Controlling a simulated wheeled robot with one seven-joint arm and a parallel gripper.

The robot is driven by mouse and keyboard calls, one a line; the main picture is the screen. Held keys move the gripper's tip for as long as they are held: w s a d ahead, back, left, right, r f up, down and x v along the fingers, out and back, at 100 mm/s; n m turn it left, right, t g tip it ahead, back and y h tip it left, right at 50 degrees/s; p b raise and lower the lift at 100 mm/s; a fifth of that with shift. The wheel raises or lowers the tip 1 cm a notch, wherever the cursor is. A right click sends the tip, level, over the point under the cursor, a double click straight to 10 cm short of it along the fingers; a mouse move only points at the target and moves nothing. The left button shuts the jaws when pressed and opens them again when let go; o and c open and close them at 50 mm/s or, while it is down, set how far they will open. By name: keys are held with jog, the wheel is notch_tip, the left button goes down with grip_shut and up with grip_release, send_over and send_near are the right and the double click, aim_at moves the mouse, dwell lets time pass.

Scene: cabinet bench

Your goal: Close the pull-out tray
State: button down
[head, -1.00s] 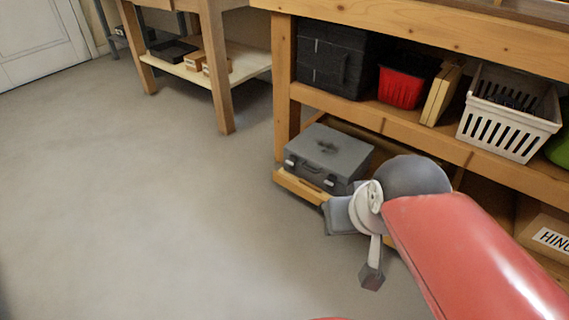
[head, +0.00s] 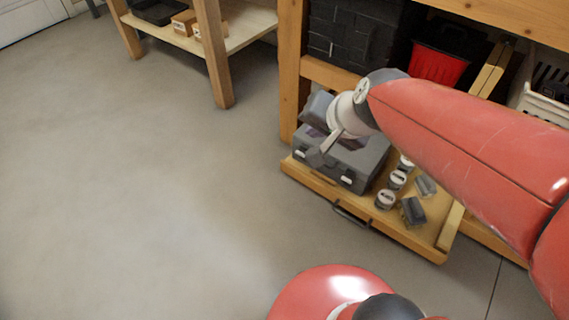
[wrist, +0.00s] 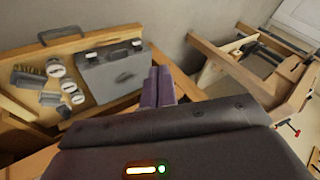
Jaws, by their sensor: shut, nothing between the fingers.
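The wooden pull-out tray (head: 415,243) is out from under the lower shelf of the bench, with a dark bar handle (head: 351,214) on its front. It also shows in the wrist view (wrist: 101,36). A grey case (head: 352,172) stands on its left part, with several small jars (head: 386,198) and dark boxes (head: 413,209) to the right. My gripper (wrist: 158,72) is shut and empty, with its two purplish fingers side by side. In the head view it is above the case, partly hidden by my wrist; I cannot tell its exact height or any contact.
The bench's wooden leg (head: 290,70) stands left of the tray. The shelf above holds black cases (head: 350,35), a red bin (head: 437,67) and a white basket (head: 542,100). Another wooden bench (head: 215,60) stands at the back left. Floor left and in front of the tray is clear.

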jog(key=w+a+f+m+t+h+p, duration=0.1)
jog(key=w+a+f+m+p, duration=0.1)
jog(key=w+a+f+m, duration=1.1)
jog(key=m+h+b, duration=0.2)
jog(key=m+h, duration=0.6)
jog(key=h, duration=0.1)
send_near(288, 169)
jog(key=x, duration=0.5)
jog(key=shift+f, duration=0.3)
jog(key=shift+w+d, duration=0.2)
jog(key=shift+w, duration=0.05)
jog(key=shift+w, duration=0.1)
